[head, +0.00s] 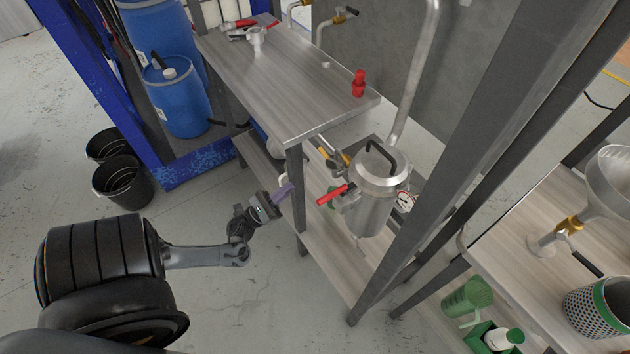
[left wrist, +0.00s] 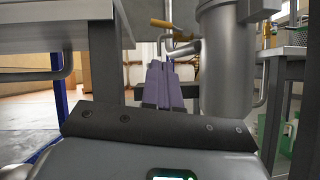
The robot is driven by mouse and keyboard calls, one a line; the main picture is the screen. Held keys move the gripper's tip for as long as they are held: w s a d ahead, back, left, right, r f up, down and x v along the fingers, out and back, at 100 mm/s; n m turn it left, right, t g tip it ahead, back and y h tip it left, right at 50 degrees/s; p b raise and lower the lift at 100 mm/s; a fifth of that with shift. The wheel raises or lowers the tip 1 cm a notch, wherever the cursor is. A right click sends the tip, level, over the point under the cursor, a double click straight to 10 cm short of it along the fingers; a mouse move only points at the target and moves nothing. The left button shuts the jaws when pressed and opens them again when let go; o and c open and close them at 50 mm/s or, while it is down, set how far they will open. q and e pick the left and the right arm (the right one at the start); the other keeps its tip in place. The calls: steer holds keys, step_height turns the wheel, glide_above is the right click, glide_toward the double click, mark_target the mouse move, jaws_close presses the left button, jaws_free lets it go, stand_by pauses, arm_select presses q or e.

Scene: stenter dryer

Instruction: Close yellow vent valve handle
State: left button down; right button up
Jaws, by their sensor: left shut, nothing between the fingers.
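The yellow handle (head: 345,158) shows as a small patch beside the metal pot (head: 374,205), partly hidden by nearby fittings. In the left wrist view a yellow handle (left wrist: 161,23) sticks out to the left of the pot (left wrist: 226,65), above a bent metal pipe. My left gripper (head: 287,188) has purple fingers and is shut and empty, by the front leg of the table, apart from the handle. In the left wrist view its fingertips (left wrist: 161,66) lie below the yellow handle. My right gripper is not in view.
A dark post (head: 440,190) stands right of the pot.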

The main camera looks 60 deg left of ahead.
arm_select(q)
steer(key=b+x, duration=0.1)
steer(key=x, duration=1.1)
steer(key=shift+d+r, duration=0.25)
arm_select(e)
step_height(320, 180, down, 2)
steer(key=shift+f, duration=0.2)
arm_select(q)
steer(key=shift+s, duration=0.15)
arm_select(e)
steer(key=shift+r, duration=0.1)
arm_select(q)
steer(key=shift+a+r+p, duration=0.1)
steer(key=shift+r+p, duration=0.1)
steer(key=shift+p, duration=0.3)
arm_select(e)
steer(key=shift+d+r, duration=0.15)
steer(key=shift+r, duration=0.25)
arm_select(q)
steer(key=shift+r+p, duration=0.15)
steer(key=shift+p, duration=0.15)
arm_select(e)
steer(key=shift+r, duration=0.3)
